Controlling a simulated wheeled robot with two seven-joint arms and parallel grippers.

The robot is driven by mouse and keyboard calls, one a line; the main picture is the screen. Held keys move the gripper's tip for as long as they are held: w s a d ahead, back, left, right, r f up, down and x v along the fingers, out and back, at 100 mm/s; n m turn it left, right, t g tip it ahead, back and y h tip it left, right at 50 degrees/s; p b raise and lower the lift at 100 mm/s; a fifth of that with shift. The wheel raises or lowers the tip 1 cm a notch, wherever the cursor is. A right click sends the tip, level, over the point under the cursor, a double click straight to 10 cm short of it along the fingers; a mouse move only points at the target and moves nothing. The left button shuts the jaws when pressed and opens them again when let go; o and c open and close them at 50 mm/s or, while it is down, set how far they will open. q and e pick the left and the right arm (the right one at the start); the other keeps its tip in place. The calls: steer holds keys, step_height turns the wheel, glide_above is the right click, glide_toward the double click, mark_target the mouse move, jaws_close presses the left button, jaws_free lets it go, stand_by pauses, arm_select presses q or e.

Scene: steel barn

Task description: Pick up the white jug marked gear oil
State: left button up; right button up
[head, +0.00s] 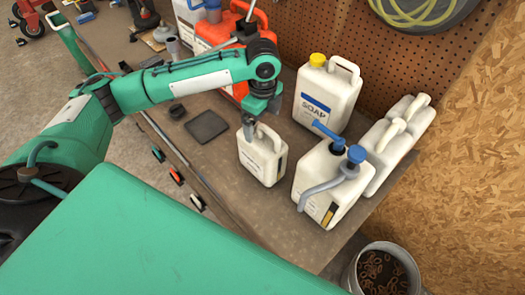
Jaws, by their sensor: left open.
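A small white jug (262,160) stands upright on the bench, with small dark print on its front that I cannot read. My left gripper (261,118) is open, pointing down at the jug's top handle, with one finger at the handle's left side. The gripper hides the jug's cap area, and I cannot tell whether the fingers touch it. No label in view reads clearly as gear oil. My right gripper is not in view.
Close right stands a white jug with blue pump and grey hose (318,180). Behind are a white SOAP jug (325,98) with yellow cap, white jugs (393,150) and red containers (213,35). A dark pad (206,126) lies left. A bucket (384,272) stands below.

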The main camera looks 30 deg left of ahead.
mark_target(261, 137)
arm_select(q)
steer(key=shift+s+f+p, duration=0.4)
steer(key=shift+f+p, duration=0.3)
step_height(261, 137, down, 3)
steer(key=shift+a+r+p, duration=0.1)
steer(key=shift+r+p, duration=0.1)
steer(key=shift+p, duration=0.25)
steer(key=shift+f, duration=0.55)
steer(key=c, duration=1.8)
steer(key=shift+r, duration=0.1)
steer(key=shift+c, duration=0.9)
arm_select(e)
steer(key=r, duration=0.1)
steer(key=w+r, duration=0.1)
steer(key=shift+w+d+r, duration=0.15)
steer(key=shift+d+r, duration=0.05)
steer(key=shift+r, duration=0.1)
